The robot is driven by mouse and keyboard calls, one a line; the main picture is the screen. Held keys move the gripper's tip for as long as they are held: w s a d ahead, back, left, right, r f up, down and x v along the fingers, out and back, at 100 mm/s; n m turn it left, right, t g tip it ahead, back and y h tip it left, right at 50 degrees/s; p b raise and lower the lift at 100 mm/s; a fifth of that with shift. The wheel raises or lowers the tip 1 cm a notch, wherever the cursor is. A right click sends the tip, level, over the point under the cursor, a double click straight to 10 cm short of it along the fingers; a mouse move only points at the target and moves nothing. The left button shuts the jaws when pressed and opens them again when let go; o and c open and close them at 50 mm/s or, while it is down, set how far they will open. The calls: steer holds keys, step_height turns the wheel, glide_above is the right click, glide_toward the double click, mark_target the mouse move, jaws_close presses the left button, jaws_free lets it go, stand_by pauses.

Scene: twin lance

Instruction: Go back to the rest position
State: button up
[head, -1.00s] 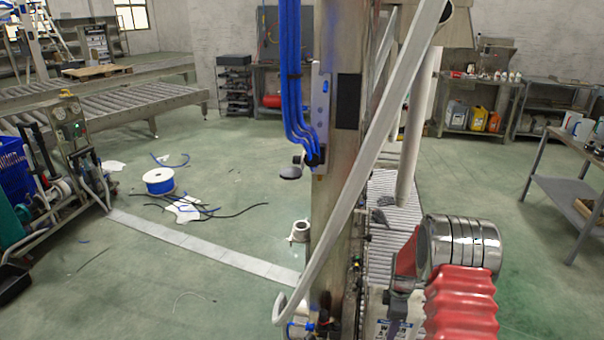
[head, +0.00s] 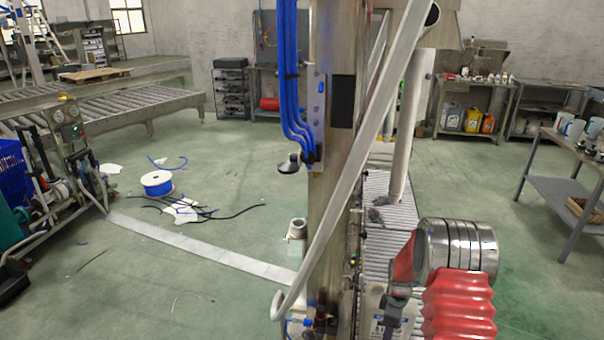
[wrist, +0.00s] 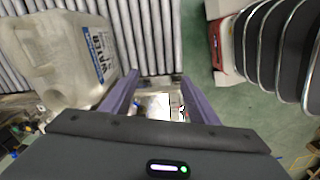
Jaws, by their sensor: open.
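My gripper (wrist: 158,88) shows in the wrist view with its two purple fingers spread apart and nothing held between them. A whitish jug (wrist: 62,55) with a water label stands just left of the fingers, apart from them as far as I can tell.
A roller conveyor (head: 390,215) runs behind the steel column (head: 332,150). A cable spool (head: 157,183) lies on the floor at left. A side table (head: 567,185) stands at right, with open floor before it.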

steer(key=s+a+r+m+t, duration=0.2)
steer(key=s+a+r+m, duration=0.2)
steer(key=s+r, duration=0.6)
steer(key=s+a+r+m+t, duration=0.2)
steer(key=s+a+r+m, duration=0.2)
steer(key=s+r, duration=0.6)
steer(key=s+a+r+m+t, duration=0.2)
steer(key=s+r, duration=0.8)
steer(key=r, duration=1.1)
steer(key=shift+s+a+r+m, duration=0.15)
steer(key=shift+a+r+m, duration=0.25)
steer(key=shift+a+m, duration=0.8)
